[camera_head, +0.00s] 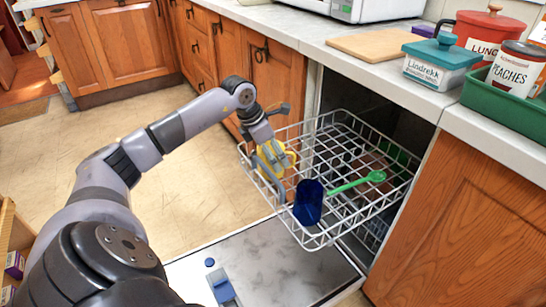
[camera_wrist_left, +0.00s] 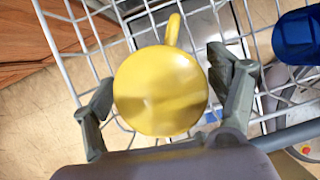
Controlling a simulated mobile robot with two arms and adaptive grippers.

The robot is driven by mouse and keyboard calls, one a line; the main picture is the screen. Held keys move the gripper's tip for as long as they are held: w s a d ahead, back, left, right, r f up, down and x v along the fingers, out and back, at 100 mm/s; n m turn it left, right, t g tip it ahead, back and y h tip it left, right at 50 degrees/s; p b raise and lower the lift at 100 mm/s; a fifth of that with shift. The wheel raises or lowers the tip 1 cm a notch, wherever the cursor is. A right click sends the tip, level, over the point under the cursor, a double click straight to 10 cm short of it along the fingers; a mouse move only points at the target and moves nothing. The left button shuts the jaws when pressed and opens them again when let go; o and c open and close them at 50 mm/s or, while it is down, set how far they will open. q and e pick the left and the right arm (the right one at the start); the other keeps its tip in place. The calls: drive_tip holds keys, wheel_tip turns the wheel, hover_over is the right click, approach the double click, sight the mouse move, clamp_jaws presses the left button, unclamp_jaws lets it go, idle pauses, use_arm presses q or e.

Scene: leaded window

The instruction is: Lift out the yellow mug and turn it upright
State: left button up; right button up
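The yellow mug (camera_head: 285,158) is upside down at the near left end of the white dish rack (camera_head: 330,240). In the left wrist view the mug (camera_wrist_left: 160,92) shows its round base, with its handle pointing away from the gripper. My left gripper (camera_head: 270,150) is over the mug, partly hiding it. In the left wrist view the fingers of my left gripper (camera_wrist_left: 162,75) are spread on both sides of the mug, with small gaps showing. My right gripper is in no view.
A dark blue cup (camera_head: 308,203) and a green spoon (camera_head: 358,183) are in the rack, right of the mug. The dishwasher door (camera_head: 265,260) lies open below. The counter (camera_head: 300,30) above holds a wooden board (camera_head: 375,43) and several containers. Clear floor lies left.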

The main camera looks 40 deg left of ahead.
use_arm(q)
drive_tip(key=c, duration=1.3)
drive_tip(key=shift+o, duration=0.2)
drive_tip(key=shift+r, duration=0.1)
